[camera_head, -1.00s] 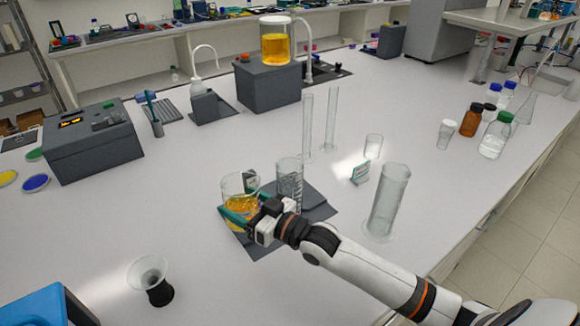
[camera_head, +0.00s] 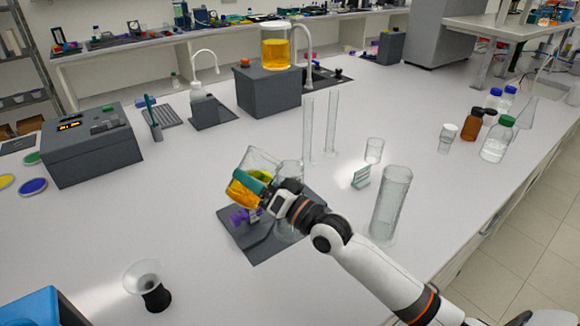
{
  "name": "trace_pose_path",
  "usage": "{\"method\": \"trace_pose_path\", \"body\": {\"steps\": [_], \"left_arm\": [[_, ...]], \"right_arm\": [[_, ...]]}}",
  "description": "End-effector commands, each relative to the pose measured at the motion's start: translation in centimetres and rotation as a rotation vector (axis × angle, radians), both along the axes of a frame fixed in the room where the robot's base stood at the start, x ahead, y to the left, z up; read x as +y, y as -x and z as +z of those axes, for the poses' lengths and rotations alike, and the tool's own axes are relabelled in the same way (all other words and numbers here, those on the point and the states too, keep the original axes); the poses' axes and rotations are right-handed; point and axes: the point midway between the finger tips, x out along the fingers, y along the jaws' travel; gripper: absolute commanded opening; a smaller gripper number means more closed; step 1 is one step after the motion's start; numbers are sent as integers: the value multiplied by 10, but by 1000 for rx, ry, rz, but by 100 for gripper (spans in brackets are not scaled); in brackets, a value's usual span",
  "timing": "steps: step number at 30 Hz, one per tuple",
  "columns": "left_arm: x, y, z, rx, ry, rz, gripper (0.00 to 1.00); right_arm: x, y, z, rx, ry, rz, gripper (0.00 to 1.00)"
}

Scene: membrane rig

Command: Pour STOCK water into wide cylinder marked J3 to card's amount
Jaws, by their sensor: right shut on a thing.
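My right gripper (camera_head: 262,190) is shut on a clear glass beaker (camera_head: 262,158) with amber liquid (camera_head: 240,194). The beaker is raised above a dark grey mat (camera_head: 262,244) and tilted. No stream of liquid shows. A clear vessel (camera_head: 291,171) stands behind the gripper, mostly hidden by it. A wide clear cylinder (camera_head: 391,203) stands upright to the right, apart from the gripper, and looks empty. I cannot read J3, STOCK or the card's amount. My left gripper is out of view.
Two tall thin cylinders (camera_head: 308,125) and a small empty beaker (camera_head: 374,150) stand behind. A purple object (camera_head: 240,217) is on the mat. A funnel-like vessel (camera_head: 149,285) stands front left. Bottles (camera_head: 472,123) stand at right. The left middle of the bench is clear.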

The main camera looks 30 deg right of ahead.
Motion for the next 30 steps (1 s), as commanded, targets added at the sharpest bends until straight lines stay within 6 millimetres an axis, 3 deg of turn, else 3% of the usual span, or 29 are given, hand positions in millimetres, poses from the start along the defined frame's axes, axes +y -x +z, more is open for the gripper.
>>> {"method": "trace_pose_path", "body": {"steps": [9, 30], "left_arm": [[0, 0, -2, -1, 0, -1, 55], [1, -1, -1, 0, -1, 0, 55]], "right_arm": [[-1, 0, 3, 31, -152, 1, 38], [-2, 0, 4, 55, -271, 1, 38]]}}
